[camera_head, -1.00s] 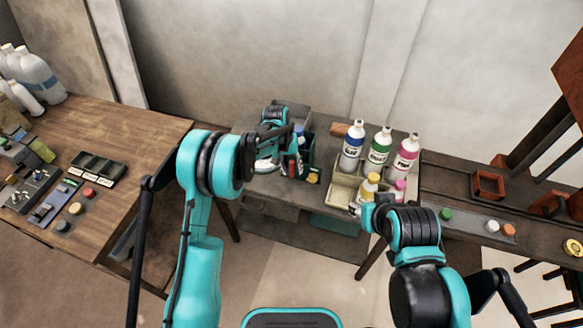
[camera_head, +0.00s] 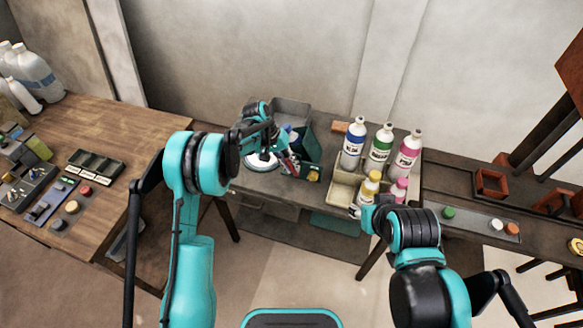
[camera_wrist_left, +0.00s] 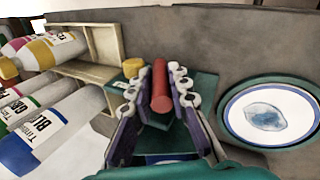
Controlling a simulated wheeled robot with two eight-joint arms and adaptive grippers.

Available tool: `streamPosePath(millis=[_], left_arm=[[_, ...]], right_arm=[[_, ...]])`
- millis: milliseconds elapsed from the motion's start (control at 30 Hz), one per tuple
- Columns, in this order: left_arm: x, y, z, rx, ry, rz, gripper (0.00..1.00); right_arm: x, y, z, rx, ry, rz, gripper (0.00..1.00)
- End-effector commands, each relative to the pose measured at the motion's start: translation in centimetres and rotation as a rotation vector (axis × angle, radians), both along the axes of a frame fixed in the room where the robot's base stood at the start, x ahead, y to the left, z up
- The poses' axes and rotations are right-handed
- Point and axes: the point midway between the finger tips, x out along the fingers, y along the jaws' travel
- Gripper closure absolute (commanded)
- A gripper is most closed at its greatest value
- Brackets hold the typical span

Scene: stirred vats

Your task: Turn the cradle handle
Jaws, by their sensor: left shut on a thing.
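The cradle handle is a red rod (camera_wrist_left: 160,88), upright between my left fingers in the left wrist view. It also shows as a small red piece beside my left gripper in the head view. The dark green cradle (camera_head: 309,142) stands on the grey bench, partly hidden by my left gripper (camera_head: 289,158). Green surfaces (camera_wrist_left: 205,92) show behind the fingers in the wrist view. My left gripper is shut on the red handle. My right arm comes in at the lower right; its fingers are hidden.
A white dish (camera_head: 262,162) with a pale blue patch lies beside my left gripper. A grey bin (camera_head: 290,111) stands behind. A beige tray (camera_head: 345,190) with several labelled bottles is to the right. A wooden table (camera_head: 115,135) is at left.

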Motion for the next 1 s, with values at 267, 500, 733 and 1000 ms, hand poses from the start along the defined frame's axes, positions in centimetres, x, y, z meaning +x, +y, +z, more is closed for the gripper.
streamPosePath(millis=[267,500,733,1000], left_arm=[[0.2,0.4,-0.6,-0.252,0.081,0.006,1.0],[0.3,0.5,-0.9,-0.469,0.15,0.004,1.0],[0.3,0.6,-1.0,-0.662,0.214,0.003,1.0],[0.3,0.6,-1.0,-0.833,0.27,0.003,1.0]], right_arm=[[0.0,0.0,-2.9,0.0,0.0,0.0,0.6],[0.0,0.0,-5.4,0.0,0.0,0.0,0.6],[0.0,0.0,-7.8,0.0,0.0,0.0,0.6],[0.0,0.0,-9.9,0.0,0.0,0.0,0.6]])
